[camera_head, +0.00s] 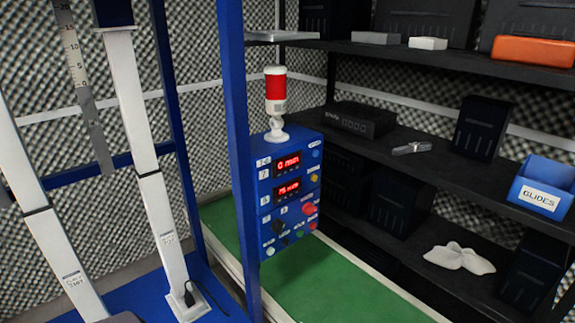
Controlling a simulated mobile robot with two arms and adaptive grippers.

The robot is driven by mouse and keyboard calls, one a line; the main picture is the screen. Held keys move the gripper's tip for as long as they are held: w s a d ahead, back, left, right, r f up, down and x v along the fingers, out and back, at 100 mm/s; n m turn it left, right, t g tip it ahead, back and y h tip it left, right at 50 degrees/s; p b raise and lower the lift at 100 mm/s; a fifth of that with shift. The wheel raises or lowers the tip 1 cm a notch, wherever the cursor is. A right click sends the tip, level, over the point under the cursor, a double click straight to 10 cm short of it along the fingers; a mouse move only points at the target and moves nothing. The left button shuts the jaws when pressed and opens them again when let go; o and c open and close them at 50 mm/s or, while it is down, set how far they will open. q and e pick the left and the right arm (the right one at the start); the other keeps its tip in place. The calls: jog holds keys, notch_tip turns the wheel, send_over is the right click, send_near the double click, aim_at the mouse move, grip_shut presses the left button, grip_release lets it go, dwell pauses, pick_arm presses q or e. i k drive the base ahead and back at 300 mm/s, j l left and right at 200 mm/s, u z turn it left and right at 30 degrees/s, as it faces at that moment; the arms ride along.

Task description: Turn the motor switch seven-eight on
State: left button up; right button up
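A blue control box (291,198) stands in the middle, behind a blue upright post. Its front has two lit red displays, the upper one (288,165) beside a 7 label and the lower one (288,190) beside what looks like an 8 label. Below them are dark switches (278,227), a large red button (309,209) and several small coloured buttons. The small labels are too blurred to tell which switch is motor seven-eight, and its position cannot be read. Neither of my grippers shows in this view.
The blue post (236,140) stands just left of the box. A red and white beacon (275,100) stands on top of it. A green belt (320,285) runs below. Dark shelves (440,165) on the right hold a blue GLIDES bin (541,190) and dark boxes.

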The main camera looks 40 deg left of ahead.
aim_at(308, 208)
jog(key=j+u, duration=0.1)
jog(key=u, duration=1.25)
jog(key=i+l, duration=0.05)
